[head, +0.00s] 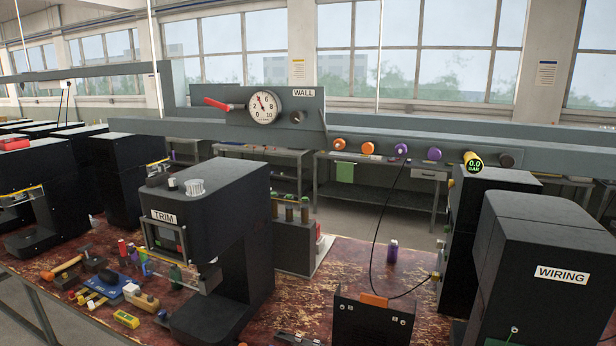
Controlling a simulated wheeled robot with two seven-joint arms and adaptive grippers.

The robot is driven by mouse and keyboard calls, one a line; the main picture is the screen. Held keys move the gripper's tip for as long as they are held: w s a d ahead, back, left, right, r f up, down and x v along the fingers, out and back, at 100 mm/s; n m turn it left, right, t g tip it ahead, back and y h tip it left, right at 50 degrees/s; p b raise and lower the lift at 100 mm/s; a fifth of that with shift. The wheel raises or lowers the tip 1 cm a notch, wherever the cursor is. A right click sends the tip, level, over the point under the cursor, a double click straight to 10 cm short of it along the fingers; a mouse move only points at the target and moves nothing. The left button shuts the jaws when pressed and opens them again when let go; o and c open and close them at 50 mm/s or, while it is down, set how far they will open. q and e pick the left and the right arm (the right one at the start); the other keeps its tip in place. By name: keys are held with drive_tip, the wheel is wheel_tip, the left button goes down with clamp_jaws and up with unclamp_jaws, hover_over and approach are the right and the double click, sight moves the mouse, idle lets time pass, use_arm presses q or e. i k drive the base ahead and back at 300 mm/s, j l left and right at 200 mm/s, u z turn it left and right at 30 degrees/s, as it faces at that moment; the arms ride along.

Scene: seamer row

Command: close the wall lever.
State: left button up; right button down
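The wall lever (218,104) has a red handle. It sticks out to the left, tilted slightly up at its outer end, from a grey panel (283,132) labelled WALL. A round white gauge (262,108) sits just right of the lever, and a dark round port (296,117) is further right. The panel stands on a grey rail beyond the workbench. Neither of my grippers shows in the head view, so their state and distance from the lever cannot be seen.
The red-brown bench (330,262) lies before the rail. A black TRIM machine (215,225) stands below the panel, with hand tools left of it. A black WIRING machine (550,265) is at right. A dark cable (376,225) hangs from the rail. Coloured knobs line the rail.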

sight(218, 105)
drive_tip(key=i+j+u, duration=0.4)
drive_tip(key=i+j, duration=0.3)
drive_tip(key=j, duration=0.3)
